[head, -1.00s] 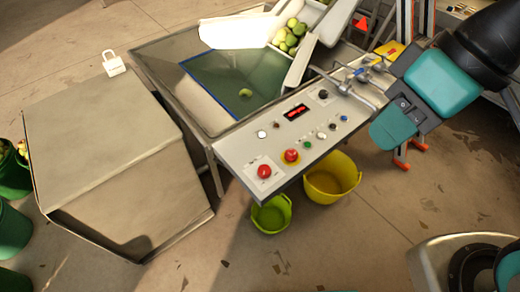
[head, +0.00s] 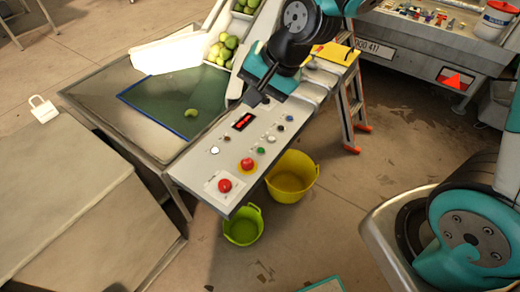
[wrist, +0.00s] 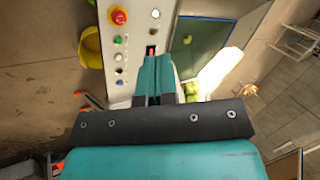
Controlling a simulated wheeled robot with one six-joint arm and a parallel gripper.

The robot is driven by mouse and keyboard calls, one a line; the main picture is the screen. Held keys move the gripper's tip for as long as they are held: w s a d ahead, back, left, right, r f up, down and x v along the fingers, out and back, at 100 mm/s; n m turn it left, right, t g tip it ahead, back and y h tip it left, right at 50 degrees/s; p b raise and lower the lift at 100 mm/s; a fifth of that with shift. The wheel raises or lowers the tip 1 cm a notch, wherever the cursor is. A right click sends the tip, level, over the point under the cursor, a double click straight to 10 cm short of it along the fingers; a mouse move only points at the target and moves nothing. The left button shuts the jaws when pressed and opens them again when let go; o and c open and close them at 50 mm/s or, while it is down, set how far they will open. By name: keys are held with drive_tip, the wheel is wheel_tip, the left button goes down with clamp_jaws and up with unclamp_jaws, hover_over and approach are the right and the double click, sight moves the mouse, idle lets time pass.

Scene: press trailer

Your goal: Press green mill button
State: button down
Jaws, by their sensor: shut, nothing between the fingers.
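The control panel (head: 205,176) is a sloping pale board at the front edge of the press table. A small green button (head: 261,151) sits on it, right of a red mushroom button on a yellow ring (head: 247,164). In the wrist view the green button (wrist: 118,57) shows left of the fingers, below the red button (wrist: 118,17). My gripper (head: 252,98) is above the far end of the panel, near the red display (head: 243,121). Its fingers (wrist: 153,75) are shut and empty. They are apart from the green button, and I cannot tell their exact height over the panel.
Another red button (head: 224,185) and a white button (head: 214,150) are on the panel. Yellow (head: 292,178) and green (head: 243,226) buckets stand below it. A large box (head: 85,205) is at left, and a stepladder (head: 350,95) stands behind.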

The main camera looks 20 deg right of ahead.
drive_tip(key=w+d+f+m+t, duration=0.2)
drive_tip(key=w+f+m, duration=0.6)
drive_tip(key=f, duration=0.1)
drive_tip(key=m+t+h, duration=0.2)
drive_tip(key=m+t, duration=0.1)
drive_tip(key=m, duration=0.7)
hover_over(260, 151)
wheel_tip(260, 151, down, 13)
drive_tip(key=shift+s+p, duration=0.1)
drive_tip(key=shift+p, duration=0.25)
drive_tip(key=shift+n, duration=0.3)
wheel_tip(260, 151, down, 9)
drive_tip(key=b, duration=0.6)
drive_tip(key=shift+r+b, duration=0.1)
drive_tip(key=shift+b, duration=0.2)
drive_tip(key=shift+f+b, duration=0.35)
drive_tip(key=shift+f, duration=0.05)
